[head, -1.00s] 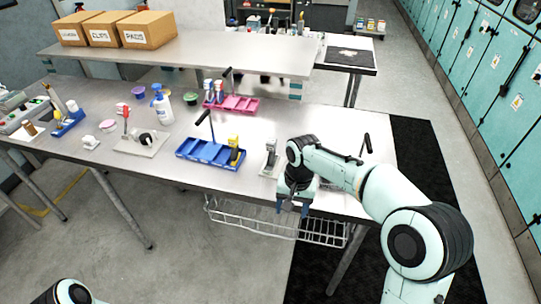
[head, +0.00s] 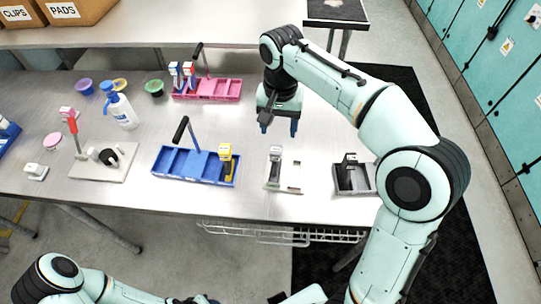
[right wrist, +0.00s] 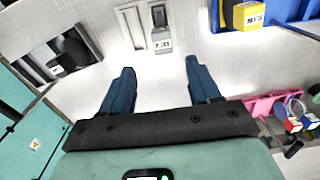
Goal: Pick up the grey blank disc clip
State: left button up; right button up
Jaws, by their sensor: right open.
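My right gripper (head: 279,127) is open and empty above the table, behind a pale tray (head: 293,188). In that tray stands a grey clip-like piece (head: 274,169), with a pale labelled face in the right wrist view (right wrist: 162,46). A dark grey tray (head: 342,189) to its right holds a dark block (head: 349,160), also in the right wrist view (right wrist: 73,60). I cannot tell for sure which is the grey blank disc clip. In the right wrist view the two blue fingers (right wrist: 160,88) stand apart, touching neither. My left gripper is not clearly seen.
A blue tray (head: 165,160) with a yellow piece (head: 225,158) and black-handled tool is left of the pale tray. A pink tray (head: 222,90), a spray bottle (head: 121,110) and a press-like fixture (head: 108,157) stand farther left. Bare metal lies around the gripper.

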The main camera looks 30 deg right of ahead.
aim_at(276, 150)
jog(key=f, duration=0.4)
jog(key=f+b, duration=0.1)
jog(key=f, duration=0.1)
jog(key=shift+s+f, duration=0.1)
jog(key=shift+s, duration=0.25)
jog(key=shift+w+a+f, duration=0.1)
jog(key=shift+f, duration=0.4)
jog(key=shift+a+f+b, duration=0.2)
jog(key=shift+f, duration=1)
jog(key=shift+a+f+b, duration=0.15)
jog(key=shift+f, duration=1)
pick_arm(q)
jog(key=shift+s+f, duration=1.05)
jog(key=shift+f, duration=0.2)
pick_arm(e)
jog(key=shift+r, duration=0.1)
grip_shut()
